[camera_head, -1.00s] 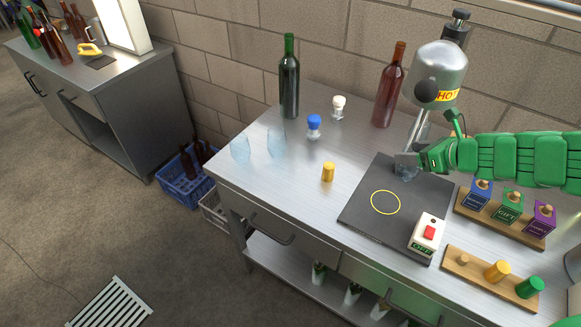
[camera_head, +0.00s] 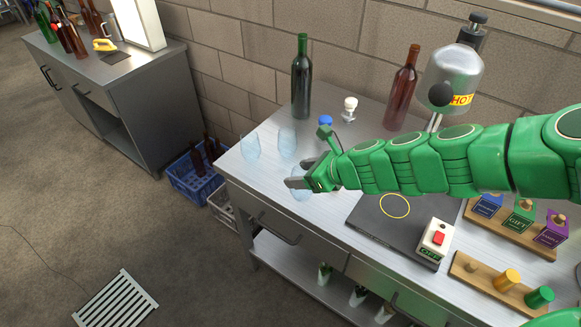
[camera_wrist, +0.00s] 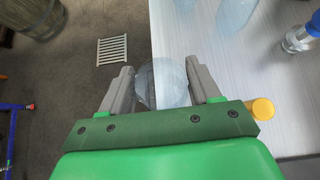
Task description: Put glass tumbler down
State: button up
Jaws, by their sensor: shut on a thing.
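My gripper (camera_head: 297,183) is shut on a clear bluish glass tumbler (camera_head: 301,193) over the left front part of the metal workbench (camera_head: 240,166). In the wrist view the tumbler (camera_wrist: 160,84) sits between the two grey fingers (camera_wrist: 160,88), close to the bench's front edge. Whether its base touches the bench top I cannot tell. Two more glass tumblers stand on the bench to the left and behind, one at the left (camera_head: 250,147) and one nearer the gripper (camera_head: 287,144).
A blue-capped stopper (camera_head: 325,121) stands just behind my gripper. A yellow cylinder (camera_wrist: 262,108) is right of the fingers in the wrist view. A dark bottle (camera_head: 301,80), a white-topped stopper (camera_head: 349,110) and a brown bottle (camera_head: 402,88) stand farther back. A black plate (camera_head: 375,222) lies right.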

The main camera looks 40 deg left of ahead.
jog(key=shift+w+a+f+m+t+h, duration=0.15)
jog(key=shift+w+a+f+m+t, duration=0.6)
jog(key=shift+w, duration=0.6)
jog(key=shift+w+a+f+m+t+h, duration=0.1)
jog(key=shift+w+a+f+m+t, duration=0.65)
jog(key=shift+w, duration=0.55)
jog(key=shift+w+a+f+m+t+h, duration=0.15)
jog(key=shift+w+a+f+m+t, duration=0.55)
jog(key=shift+w, duration=0.65)
jog(key=shift+a, duration=0.1)
jog(key=o, duration=1.1)
jog(key=shift+r, duration=0.1)
jog(key=shift+v, duration=6.1)
jog(key=shift+w, duration=0.1)
